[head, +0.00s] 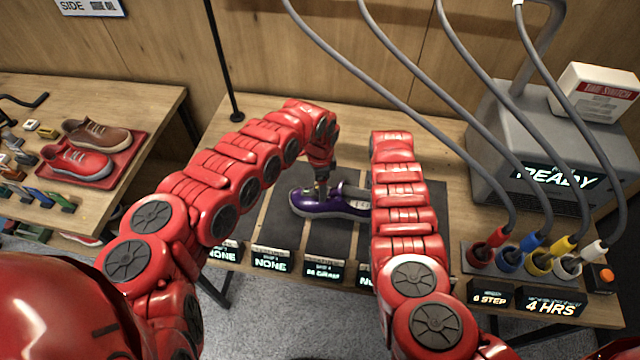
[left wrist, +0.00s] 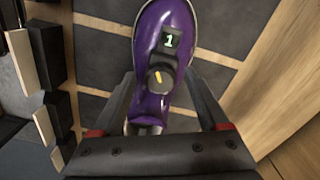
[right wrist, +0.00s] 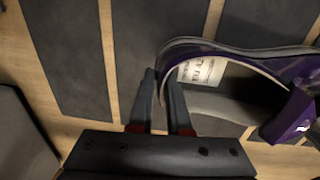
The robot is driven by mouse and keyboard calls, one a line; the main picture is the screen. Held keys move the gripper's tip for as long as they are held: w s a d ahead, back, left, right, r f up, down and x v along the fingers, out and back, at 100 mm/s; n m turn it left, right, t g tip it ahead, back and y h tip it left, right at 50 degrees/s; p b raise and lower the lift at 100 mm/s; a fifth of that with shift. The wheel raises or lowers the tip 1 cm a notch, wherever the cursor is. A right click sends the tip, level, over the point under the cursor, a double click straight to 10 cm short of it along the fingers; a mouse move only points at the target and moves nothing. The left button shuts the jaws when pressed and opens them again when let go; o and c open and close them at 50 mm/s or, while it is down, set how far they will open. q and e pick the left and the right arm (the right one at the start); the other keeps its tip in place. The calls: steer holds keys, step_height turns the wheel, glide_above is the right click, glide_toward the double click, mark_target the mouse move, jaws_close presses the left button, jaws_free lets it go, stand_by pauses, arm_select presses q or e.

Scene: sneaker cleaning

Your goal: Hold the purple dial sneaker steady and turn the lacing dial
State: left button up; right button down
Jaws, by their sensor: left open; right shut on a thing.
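The purple sneaker (head: 318,207) lies sole down on a dark mat panel, toe to the left in the head view. Its lacing dial (left wrist: 160,78), with a yellow mark, sits on the tongue beside a small display (left wrist: 170,40) reading 1. My left gripper (head: 320,188) is over the front of the shoe. In the left wrist view its open fingers (left wrist: 162,88) stand on either side of the dial, apart from it. My right gripper (right wrist: 159,78) is shut on the heel rim of the sneaker (right wrist: 210,48); my right arm hides it in the head view.
Status signs (head: 271,262) line the table's front edge. A grey machine (head: 530,150) reading READY stands at the right, with colored cable plugs (head: 535,250) before it. Cables hang over the table. A side table at left holds a red tray (head: 108,172) with two shoes.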

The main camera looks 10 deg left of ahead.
arm_select(q)
jaws_close()
stand_by(0.4)
steer(key=shift+n, duration=0.4)
steer(key=n, duration=0.4)
steer(key=shift+d+n, duration=0.1)
steer(key=shift+n, duration=0.3)
steer(key=n, duration=0.6)
steer(key=shift+n, duration=0.3)
jaws_free()
